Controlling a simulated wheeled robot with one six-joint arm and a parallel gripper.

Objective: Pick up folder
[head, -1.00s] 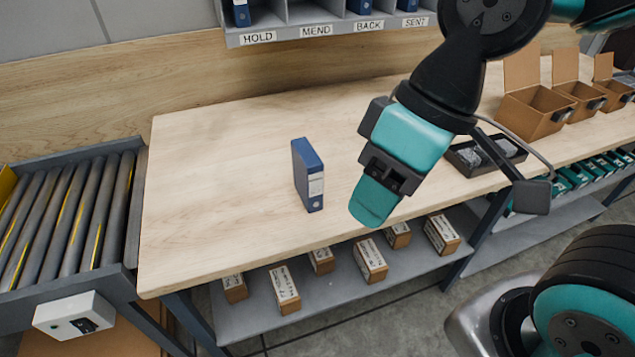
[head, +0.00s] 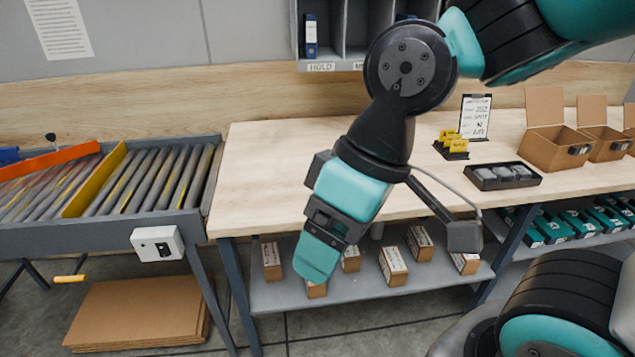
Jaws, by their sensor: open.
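My gripper (head: 317,258) hangs at the centre of the head view, pointing down and left over the front edge of the wooden table (head: 262,165). Its teal finger is seen side-on and nothing shows held in it. No folder shows on the bare tabletop now; the blue folder that stood on the table earlier is out of sight, and my arm covers part of the table. Another blue folder (head: 311,35) stands in the shelf compartment above the HOLD label.
A roller conveyor (head: 150,180) adjoins the table's left side. A black tray (head: 503,176), yellow tags (head: 453,145), a clipboard (head: 474,117) and open cardboard boxes (head: 555,147) occupy the right side. Small boxes (head: 393,266) sit on the lower shelf. The table's left part is clear.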

